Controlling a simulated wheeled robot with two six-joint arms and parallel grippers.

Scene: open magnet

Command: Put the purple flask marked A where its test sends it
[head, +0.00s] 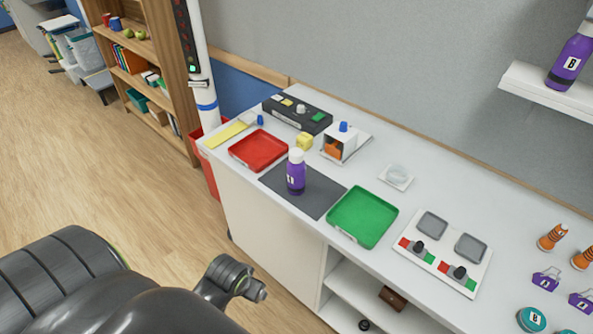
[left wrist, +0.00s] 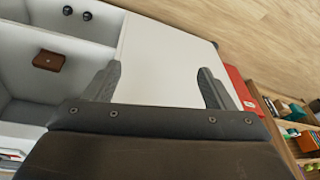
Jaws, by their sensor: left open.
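A purple flask (head: 296,178) with a pale cap stands upright on a dark grey mat (head: 322,202) on the white counter. Its white label is turned partly aside, so I cannot read the letter surely. A red tray (head: 258,150) lies on the left of the mat, and a green tray (head: 362,217) on the right; both look empty. My left gripper (left wrist: 157,82) is open and empty in the left wrist view, in front of the counter's white side panel. It is apart from the flask, which that view does not show. My right gripper is not in view.
A switch panel (head: 436,256) lies right of the green tray. Another purple flask marked B (head: 569,62) stands on a wall shelf.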

